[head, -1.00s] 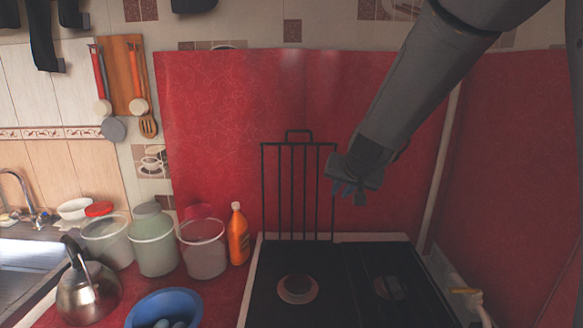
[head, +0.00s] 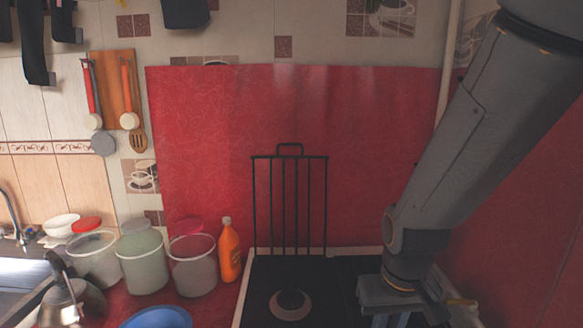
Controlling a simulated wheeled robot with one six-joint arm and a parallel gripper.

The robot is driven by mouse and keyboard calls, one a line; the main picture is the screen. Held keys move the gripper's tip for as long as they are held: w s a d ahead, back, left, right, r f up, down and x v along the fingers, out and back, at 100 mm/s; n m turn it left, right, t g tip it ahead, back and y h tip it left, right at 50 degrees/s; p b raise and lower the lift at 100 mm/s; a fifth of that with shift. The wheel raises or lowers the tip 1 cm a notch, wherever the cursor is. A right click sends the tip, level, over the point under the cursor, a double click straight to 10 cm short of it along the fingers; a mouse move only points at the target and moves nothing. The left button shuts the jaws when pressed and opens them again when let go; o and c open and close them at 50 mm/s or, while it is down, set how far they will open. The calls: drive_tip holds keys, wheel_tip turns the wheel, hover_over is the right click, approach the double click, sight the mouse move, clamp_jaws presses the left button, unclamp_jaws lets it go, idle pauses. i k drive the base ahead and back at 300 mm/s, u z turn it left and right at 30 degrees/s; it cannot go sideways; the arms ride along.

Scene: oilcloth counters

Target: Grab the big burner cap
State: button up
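A burner (head: 290,306) with a dark round cap (head: 291,299) on a paler ring sits on the left of the black stove top (head: 262,290), at the bottom of the head view. Whether this is the big cap I cannot tell, as no other cap shows clearly. My gripper (head: 398,319) points down over the right part of the stove, apart from and to the right of this burner. Its fingers run out of the bottom of the picture, so their gap and anything between them is hidden. My arm and gripper cover the stove's right burner area.
A black grate (head: 290,205) stands upright at the stove's back against the red oilcloth (head: 210,150). Left of the stove are an orange bottle (head: 229,252), lidded buckets (head: 143,262), a blue bowl (head: 158,318) and a kettle (head: 72,305). Space above the left burner is clear.

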sight(289, 300)
drive_tip(key=k, duration=1.65)
drive_tip(key=u, duration=1.55)
drive_tip(key=i, duration=1.9)
drive_tip(key=z, duration=2.1)
